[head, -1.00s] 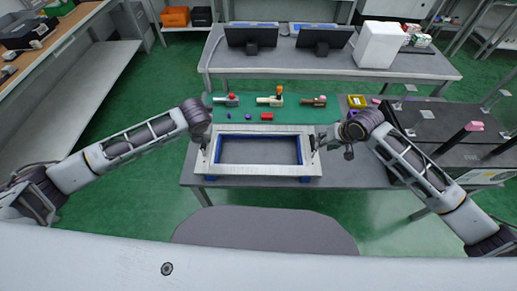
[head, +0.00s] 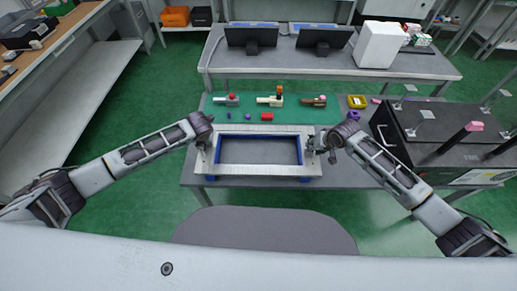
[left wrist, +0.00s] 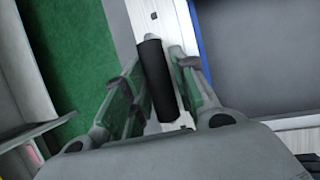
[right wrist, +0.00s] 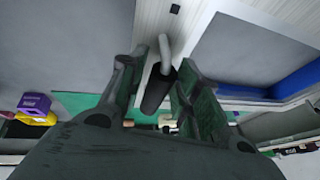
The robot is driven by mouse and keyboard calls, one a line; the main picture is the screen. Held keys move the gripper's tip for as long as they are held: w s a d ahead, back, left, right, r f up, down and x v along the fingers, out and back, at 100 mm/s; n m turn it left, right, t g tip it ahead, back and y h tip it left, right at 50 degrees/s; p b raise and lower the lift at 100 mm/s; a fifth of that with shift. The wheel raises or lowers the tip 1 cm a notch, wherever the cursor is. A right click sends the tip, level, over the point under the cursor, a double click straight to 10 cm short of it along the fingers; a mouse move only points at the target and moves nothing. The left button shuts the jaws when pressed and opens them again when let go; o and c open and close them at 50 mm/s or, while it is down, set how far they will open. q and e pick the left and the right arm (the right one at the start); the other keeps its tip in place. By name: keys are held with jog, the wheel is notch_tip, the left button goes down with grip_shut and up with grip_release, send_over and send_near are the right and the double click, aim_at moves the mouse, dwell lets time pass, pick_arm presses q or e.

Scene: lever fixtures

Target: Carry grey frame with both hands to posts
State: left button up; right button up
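The grey frame (head: 265,170) is a rectangular frame with blue inner edges, lying level over blue supports (head: 210,178) on the near table. It has a black handle at each short side. My left gripper (head: 204,142) is at the frame's left side. In the left wrist view its open fingers stand either side of the black handle (left wrist: 155,75). My right gripper (head: 314,147) is at the right side. In the right wrist view its open fingers straddle the other black handle (right wrist: 157,90), with gaps showing. I cannot tell which things are the posts.
Behind the frame, a green mat (head: 310,115) holds several small coloured parts. A black box (head: 435,135) with upright pieces stands on the right.

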pick_arm(q)
jog(key=shift+f, duration=0.2)
pick_arm(e)
jog(key=shift+w+f, duration=0.1)
jog(key=shift+f, duration=0.05)
pick_arm(q)
jog(key=shift+w, duration=0.1)
grip_shut()
pick_arm(e)
grip_shut()
pick_arm(q)
jog(key=shift+r, duration=0.1)
